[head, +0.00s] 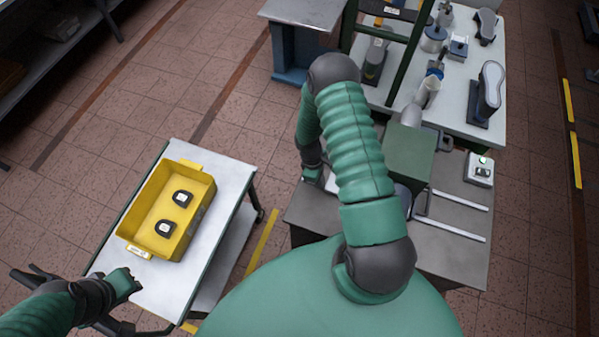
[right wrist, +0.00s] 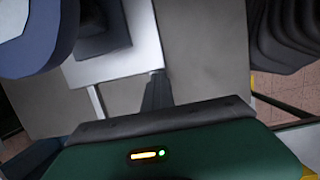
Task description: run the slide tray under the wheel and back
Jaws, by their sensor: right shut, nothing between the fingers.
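The slide tray (right wrist: 145,40) is a pale flat plate in the right wrist view, with a dark block on it. A pale sliver of it (head: 332,183) shows in the head view beside my right gripper (head: 313,176). My right gripper (right wrist: 156,78) is shut and empty, its fingertips at the tray's near edge; I cannot tell whether they touch. A blue rounded part with a pale disc (right wrist: 15,18), perhaps the wheel, is at the upper left of the wrist view. My arm hides much of the machine in the head view. My left gripper (head: 124,284) is beside the cart; its jaws are unclear.
The machine's green housing (head: 408,152) stands on a grey bench with two pale rails (head: 450,230) and a switch box (head: 480,168). A cart (head: 233,170) at left carries a yellow bin (head: 133,230) with two dark pieces. A table with shoe lasts (head: 488,90) is behind.

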